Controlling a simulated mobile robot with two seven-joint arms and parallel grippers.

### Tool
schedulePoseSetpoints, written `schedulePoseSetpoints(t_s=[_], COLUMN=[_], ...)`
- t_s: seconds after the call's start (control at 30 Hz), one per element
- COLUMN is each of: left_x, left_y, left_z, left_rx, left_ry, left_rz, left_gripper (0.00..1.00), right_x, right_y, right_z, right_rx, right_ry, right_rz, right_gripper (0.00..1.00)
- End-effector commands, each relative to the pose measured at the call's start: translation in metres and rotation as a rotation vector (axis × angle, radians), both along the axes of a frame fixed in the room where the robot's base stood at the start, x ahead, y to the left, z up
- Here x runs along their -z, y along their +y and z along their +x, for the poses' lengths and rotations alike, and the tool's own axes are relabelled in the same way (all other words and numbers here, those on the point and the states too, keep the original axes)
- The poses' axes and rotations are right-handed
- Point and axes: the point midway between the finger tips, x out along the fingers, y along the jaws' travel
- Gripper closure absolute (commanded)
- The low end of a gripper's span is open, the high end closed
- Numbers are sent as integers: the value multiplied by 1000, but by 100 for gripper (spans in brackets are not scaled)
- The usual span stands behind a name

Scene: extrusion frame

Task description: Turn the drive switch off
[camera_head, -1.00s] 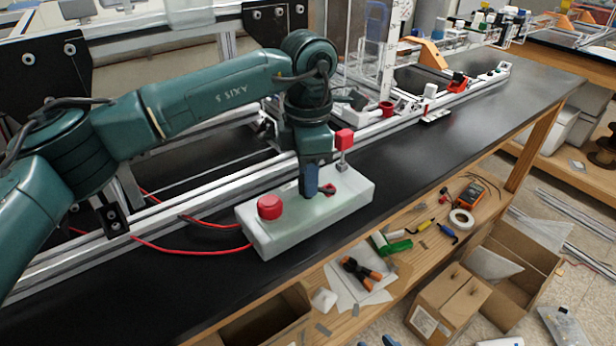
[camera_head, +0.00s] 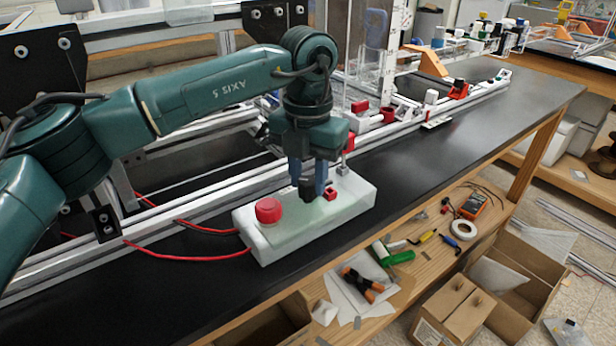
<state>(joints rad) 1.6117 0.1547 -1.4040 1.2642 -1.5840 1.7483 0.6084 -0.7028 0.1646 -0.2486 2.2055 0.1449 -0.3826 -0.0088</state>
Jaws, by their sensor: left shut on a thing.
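The control box (camera_head: 285,238) is a pale, whitish block on the black bench top. It has a round red button (camera_head: 268,210) on its left end and a small red part (camera_head: 330,194) near its middle. My left gripper (camera_head: 307,190) points straight down over the middle of the box. Its two fingers are shut on a dark knob (camera_head: 307,187), which looks like the drive switch. The fingers partly hide the knob, so I cannot tell its turn position. My right gripper is not in view.
An aluminium rail (camera_head: 185,203) runs behind the box. Red cables (camera_head: 185,257) come in from its left. A post with a red top stands behind the gripper, partly hidden. The bench top (camera_head: 445,140) to the right is clear. A lower wooden shelf holds tools and a tape roll (camera_head: 463,229).

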Motion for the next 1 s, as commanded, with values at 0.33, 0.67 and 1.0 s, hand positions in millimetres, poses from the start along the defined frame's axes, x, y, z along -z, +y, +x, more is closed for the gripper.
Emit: schedulePoseSetpoints(t_s=[0.33,0.67,1.0], left_x=[-1,-1,-1], left_y=[0,0,0], left_z=[1,1,0], left_rx=[-94,-102,-101], left_ry=[-3,-3,-2], left_rz=[-1,-1,-1], left_gripper=[93,93,52], right_x=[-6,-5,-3], right_y=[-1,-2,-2], right_z=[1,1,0], right_rx=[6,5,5], right_ry=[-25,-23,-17], right_rz=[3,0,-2], right_gripper=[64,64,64])
